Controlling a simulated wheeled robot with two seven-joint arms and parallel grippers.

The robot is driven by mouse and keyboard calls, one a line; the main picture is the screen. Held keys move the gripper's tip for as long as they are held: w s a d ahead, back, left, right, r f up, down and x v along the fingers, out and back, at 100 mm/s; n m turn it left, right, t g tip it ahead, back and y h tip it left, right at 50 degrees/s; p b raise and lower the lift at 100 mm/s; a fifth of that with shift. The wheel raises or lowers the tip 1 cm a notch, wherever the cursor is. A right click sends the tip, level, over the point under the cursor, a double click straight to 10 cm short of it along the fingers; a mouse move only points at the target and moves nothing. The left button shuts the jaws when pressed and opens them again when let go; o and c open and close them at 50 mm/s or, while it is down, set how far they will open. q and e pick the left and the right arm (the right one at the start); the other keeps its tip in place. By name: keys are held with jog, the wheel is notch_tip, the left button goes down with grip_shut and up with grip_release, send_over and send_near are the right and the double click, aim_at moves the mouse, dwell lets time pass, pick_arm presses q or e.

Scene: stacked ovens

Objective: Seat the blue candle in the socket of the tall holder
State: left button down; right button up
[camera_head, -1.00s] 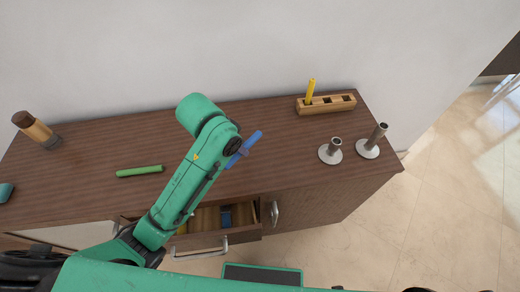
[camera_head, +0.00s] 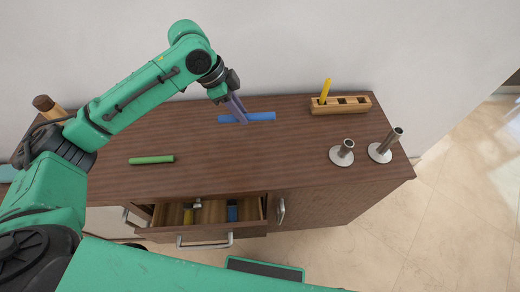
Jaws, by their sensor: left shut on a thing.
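The blue candle (camera_head: 263,116) lies level across the picture, over the rear middle of the cabinet top. My left gripper (camera_head: 238,112) reaches down from above and is shut on it around its middle. I cannot tell whether the candle touches the wood. The tall holder (camera_head: 380,152) stands at the right end of the top, with a round metal foot and a tube leaning right in the picture. Its socket at the tube's top looks empty. It is well to the right of my left gripper. My right gripper is not in view.
A shorter metal holder (camera_head: 342,155) stands just left of the tall one. A wooden block (camera_head: 340,106) with a yellow candle (camera_head: 325,90) is behind them. A green candle (camera_head: 152,160) lies at left. An open drawer (camera_head: 207,232) juts out in front.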

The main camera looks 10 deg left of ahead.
aim_at(249, 155)
pick_arm(q)
notch_tip(249, 155, down, 18)
jog(key=p, duration=0.2)
jog(key=shift+r+p, duration=0.25)
jog(key=shift+p, duration=0.1)
jog(key=shift+f, duration=0.2)
jog(key=c, duration=0.7)
grip_release()
